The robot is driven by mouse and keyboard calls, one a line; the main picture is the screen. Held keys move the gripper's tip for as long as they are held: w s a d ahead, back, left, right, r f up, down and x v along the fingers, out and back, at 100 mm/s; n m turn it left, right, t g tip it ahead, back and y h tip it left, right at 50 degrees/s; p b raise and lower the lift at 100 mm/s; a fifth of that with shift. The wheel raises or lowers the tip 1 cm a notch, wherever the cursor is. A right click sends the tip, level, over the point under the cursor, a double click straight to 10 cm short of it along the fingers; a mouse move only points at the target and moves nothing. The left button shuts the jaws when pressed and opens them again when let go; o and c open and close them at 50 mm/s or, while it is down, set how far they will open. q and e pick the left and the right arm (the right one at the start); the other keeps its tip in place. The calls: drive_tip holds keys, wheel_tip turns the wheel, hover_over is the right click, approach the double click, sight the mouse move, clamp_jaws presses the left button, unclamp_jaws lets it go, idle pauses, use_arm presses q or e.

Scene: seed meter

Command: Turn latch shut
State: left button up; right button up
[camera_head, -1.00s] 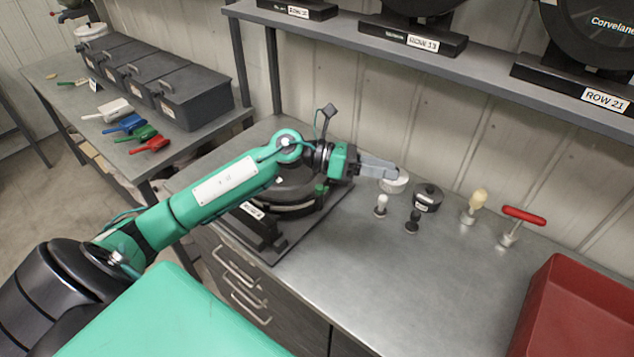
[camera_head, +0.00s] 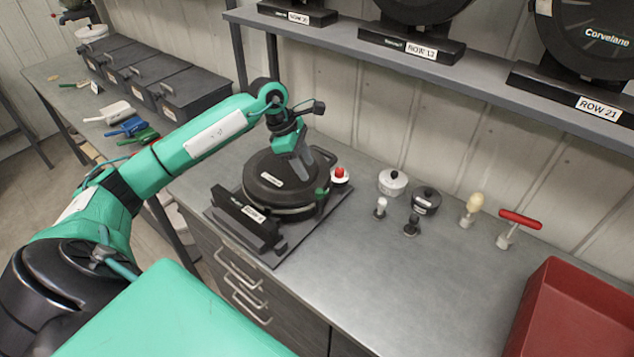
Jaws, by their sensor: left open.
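The seed meter (camera_head: 268,182) is a round black housing lying on a dark base plate on the metal bench, with its lid down. A small green part (camera_head: 321,194) sits at its right front edge; it may be the latch, and I cannot tell its exact position. A red knob on a white disc (camera_head: 340,174) is at the meter's right side. My left gripper (camera_head: 303,172) points down over the right part of the lid, open and holding nothing. Whether its fingers touch the lid is unclear. My right gripper is out of view.
Right of the meter stand a white pot (camera_head: 392,182), a black pot (camera_head: 425,200), two small stamps, a cream-knobbed tool (camera_head: 472,209) and a red T-handle tool (camera_head: 518,222). A red bin (camera_head: 575,310) is at the right. A shelf (camera_head: 440,65) overhangs the back. The front bench middle is clear.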

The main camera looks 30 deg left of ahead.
sight(319, 191)
use_arm(q)
drive_tip(key=p+x, duration=0.2)
drive_tip(key=x, duration=0.5)
drive_tip(key=shift+d+f+p, duration=0.1)
drive_tip(key=shift+d+p, duration=0.1)
drive_tip(key=shift+p, duration=0.2)
drive_tip(key=shift+d+f, duration=0.15)
drive_tip(key=shift+f, duration=0.4)
clamp_jaws()
